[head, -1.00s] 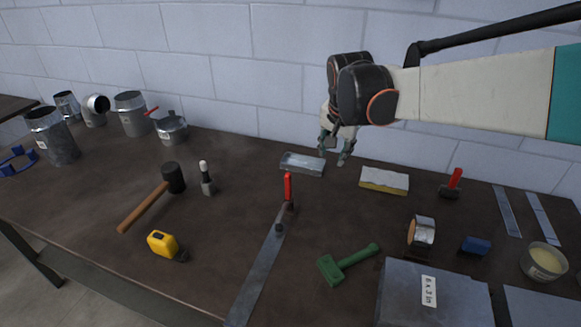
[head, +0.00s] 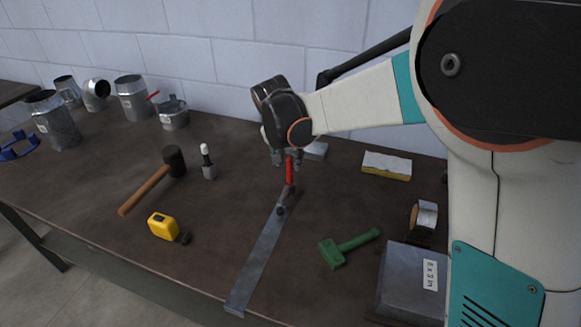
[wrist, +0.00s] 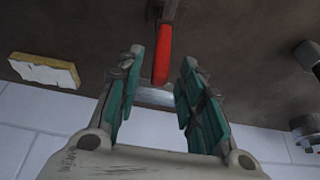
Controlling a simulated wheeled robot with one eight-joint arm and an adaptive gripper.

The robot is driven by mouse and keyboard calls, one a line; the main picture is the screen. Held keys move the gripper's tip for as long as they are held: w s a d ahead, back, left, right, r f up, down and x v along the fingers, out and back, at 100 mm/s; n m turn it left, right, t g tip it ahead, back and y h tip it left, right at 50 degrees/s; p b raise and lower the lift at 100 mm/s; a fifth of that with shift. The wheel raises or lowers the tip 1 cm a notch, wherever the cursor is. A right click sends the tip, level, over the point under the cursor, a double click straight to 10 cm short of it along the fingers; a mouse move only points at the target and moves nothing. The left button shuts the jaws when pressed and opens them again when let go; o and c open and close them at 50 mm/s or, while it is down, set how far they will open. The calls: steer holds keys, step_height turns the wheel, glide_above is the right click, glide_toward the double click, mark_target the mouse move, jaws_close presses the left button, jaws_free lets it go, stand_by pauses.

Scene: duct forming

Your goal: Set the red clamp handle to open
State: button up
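The red clamp handle (head: 290,171) stands upright at the far end of a long flat metal bar (head: 258,262) on the bench. In the wrist view the red handle (wrist: 162,54) lies between the two fingertips, with its end reaching into the gap. My gripper (head: 287,161) is at the top of the handle. In the wrist view my gripper (wrist: 161,66) is open, with a finger on each side of the handle and visible gaps. The head view partly hides the fingers behind the handle and wrist.
A sponge-like block (head: 387,165), a green tool (head: 348,248) and a metal box (head: 405,283) are to the right.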

steer(key=b+x, duration=0.1)
steer(key=x, duration=0.5)
steer(key=shift+f+b, duration=0.1)
steer(key=shift+b, duration=0.3)
jaws_close()
